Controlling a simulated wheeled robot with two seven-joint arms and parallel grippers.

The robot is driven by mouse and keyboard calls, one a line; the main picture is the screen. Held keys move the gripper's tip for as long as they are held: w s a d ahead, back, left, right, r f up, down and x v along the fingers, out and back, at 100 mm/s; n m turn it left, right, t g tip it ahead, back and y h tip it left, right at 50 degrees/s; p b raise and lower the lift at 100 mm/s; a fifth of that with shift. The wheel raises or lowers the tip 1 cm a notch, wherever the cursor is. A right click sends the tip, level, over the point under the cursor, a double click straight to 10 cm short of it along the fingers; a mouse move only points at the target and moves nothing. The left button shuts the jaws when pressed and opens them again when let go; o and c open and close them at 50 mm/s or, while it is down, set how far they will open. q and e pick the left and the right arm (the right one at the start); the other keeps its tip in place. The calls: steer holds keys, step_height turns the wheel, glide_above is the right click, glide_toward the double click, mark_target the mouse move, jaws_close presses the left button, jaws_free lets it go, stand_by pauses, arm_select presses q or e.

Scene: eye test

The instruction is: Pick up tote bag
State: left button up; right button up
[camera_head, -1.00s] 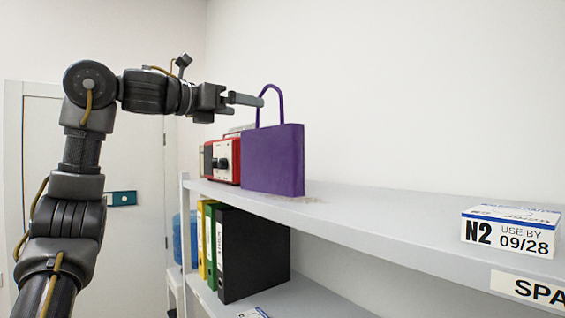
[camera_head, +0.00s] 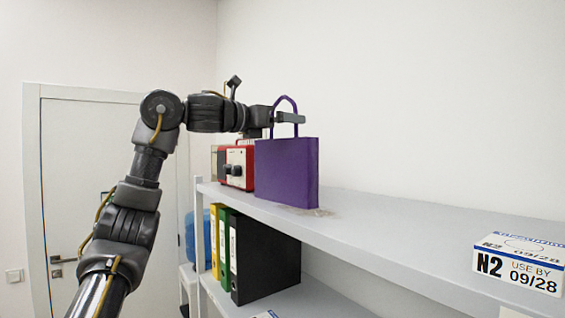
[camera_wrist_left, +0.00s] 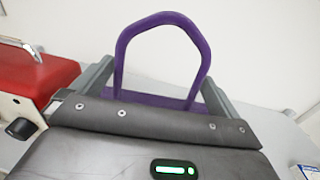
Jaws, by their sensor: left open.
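The purple tote bag (camera_head: 287,172) stands upright on the upper shelf, with its looped handle (camera_head: 285,98) rising above it. My left gripper (camera_head: 290,118) is at the handle's height, above the bag's body, and its fingers overlap the handle. In the left wrist view, the open gripper (camera_wrist_left: 152,80) has one finger on each side of the handle (camera_wrist_left: 160,19), with the loop between them. Part of the bag's body (camera_wrist_left: 155,91) shows below the loop; the rest is hidden by the gripper. My right gripper is not in view.
A red and white radio-like box (camera_head: 240,168) stands just left of the bag on the upper shelf (camera_head: 400,225). A white N2 box (camera_head: 520,262) sits at the right. Binders (camera_head: 262,255) stand on the lower shelf.

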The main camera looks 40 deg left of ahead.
arm_select(q)
steer(key=shift+w+d, duration=0.1)
steer(key=shift+w, duration=0.6)
steer(key=shift+w+f, duration=0.1)
steer(key=shift+w, duration=0.15)
steer(key=shift+s, duration=0.4)
steer(key=shift+c, duration=0.8)
steer(key=c, duration=1)
steer(key=shift+r, duration=0.25)
